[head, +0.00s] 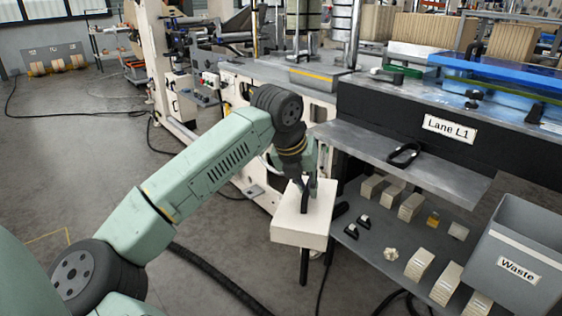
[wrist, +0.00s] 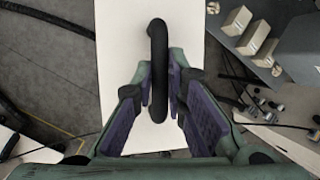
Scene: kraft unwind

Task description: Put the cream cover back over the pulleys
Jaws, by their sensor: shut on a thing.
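The cream cover (head: 303,220) hangs from my gripper (head: 306,187) in the head view, in front of the machine and left of the lower shelf. In the wrist view the cream cover (wrist: 122,60) fills the middle. My gripper (wrist: 162,100) has its purple-padded fingers on either side of the cover's black handle (wrist: 157,62) and is shut on it. The cover looks roughly level. I cannot make out the pulleys in either view.
A grey shelf (head: 374,246) right of the cover holds several small boxes and fittings. A grey Waste bin (head: 520,250) stands at the right. A metal ledge (head: 450,180) with a black handle on it juts out above the shelf. Open floor (head: 200,270) lies left, with a black hose.

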